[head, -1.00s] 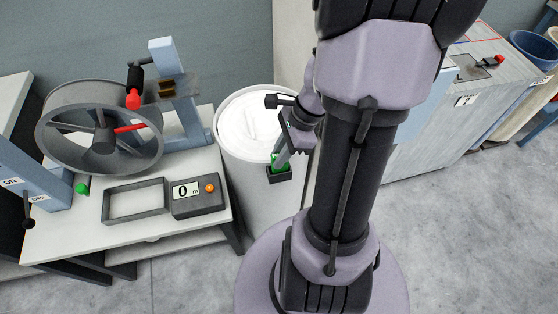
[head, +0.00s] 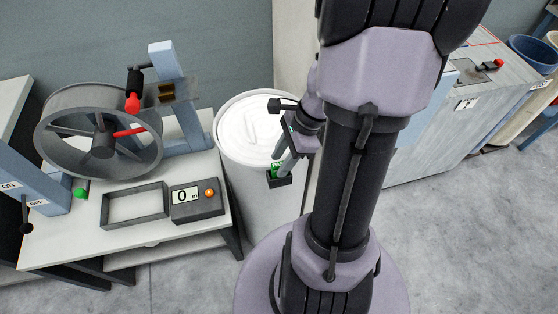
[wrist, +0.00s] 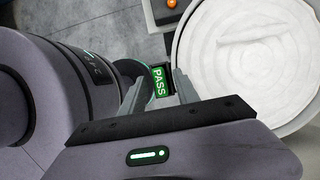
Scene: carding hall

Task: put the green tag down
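The green tag (head: 275,168) sits in a small black holder (head: 280,181) at the side of the white can (head: 257,190). In the wrist view the tag (wrist: 160,82) faces me and reads PASS. My gripper (head: 280,163) is just above and beside it, pointing down. In the wrist view my two fingers (wrist: 157,80) stand apart, one on each side of the tag, with a gap visible. The holder's lower part is hard to make out in the wrist view.
The can's open top (head: 250,125) holds white fibre. A table (head: 140,250) to its left carries a wheel (head: 75,140), an empty frame (head: 135,222) and a counter reading 0 (head: 196,201). A grey machine (head: 430,140) stands right. The floor in front is clear.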

